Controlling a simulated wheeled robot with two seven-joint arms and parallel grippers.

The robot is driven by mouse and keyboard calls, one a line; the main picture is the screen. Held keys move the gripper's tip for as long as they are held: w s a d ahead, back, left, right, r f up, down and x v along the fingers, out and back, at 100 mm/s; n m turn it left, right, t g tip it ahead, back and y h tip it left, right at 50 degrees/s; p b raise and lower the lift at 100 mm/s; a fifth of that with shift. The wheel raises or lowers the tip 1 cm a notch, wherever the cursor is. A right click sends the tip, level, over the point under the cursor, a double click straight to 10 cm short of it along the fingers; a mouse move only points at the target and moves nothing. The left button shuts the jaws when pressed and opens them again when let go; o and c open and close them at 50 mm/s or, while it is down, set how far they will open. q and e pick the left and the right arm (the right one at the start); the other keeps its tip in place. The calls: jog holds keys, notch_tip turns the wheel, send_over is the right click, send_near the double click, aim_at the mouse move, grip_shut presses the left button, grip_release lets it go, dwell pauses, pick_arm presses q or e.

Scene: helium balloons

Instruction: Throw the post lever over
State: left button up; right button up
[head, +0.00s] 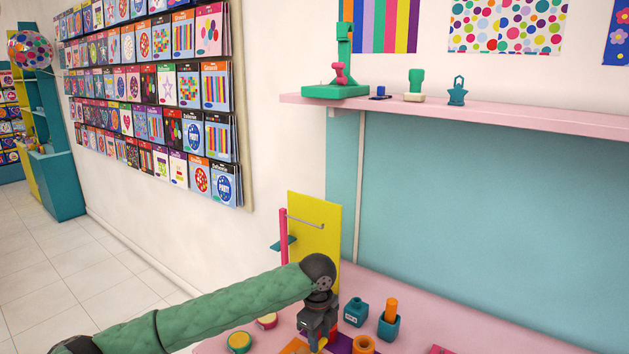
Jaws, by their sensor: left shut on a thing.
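My left arm comes in from the lower left, and its gripper (317,338) points down over the pink bench top. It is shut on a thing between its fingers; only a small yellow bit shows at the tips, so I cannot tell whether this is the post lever. Behind the gripper stands a yellow panel (318,226) with a thin grey rod (304,221). A pink upright post (283,236) stands at its left, with a teal flat piece (284,243) across it. The arm hides the bench area below. My right gripper is not in view.
A teal jar (355,311) and a teal cup (388,326) with an orange stick stand right of the gripper. An orange ring-like piece (363,345) is close by. Two round tubs, one yellow (239,342), sit left of it. A pink shelf (480,118) is above.

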pick_arm(q)
jog(key=shift+s+d+f, duration=0.1)
jog(key=shift+s+d, duration=0.05)
jog(key=shift+s+d+f+p, duration=0.25)
jog(key=shift+s+d+p, duration=0.15)
jog(key=shift+d, duration=0.2)
dwell(0.4)
jog(key=shift+s+d+f, duration=0.25)
jog(key=shift+s+d, duration=0.05)
jog(key=shift+d, duration=0.05)
jog(key=shift+s+d+f, duration=0.1)
jog(key=shift+d+f, duration=0.05)
jog(key=shift+d, duration=0.05)
jog(key=shift+s+d, duration=0.1)
jog(key=shift+s+d+f+p, duration=0.3)
jog(key=shift+f+p, duration=0.1)
jog(key=shift+f, duration=0.05)
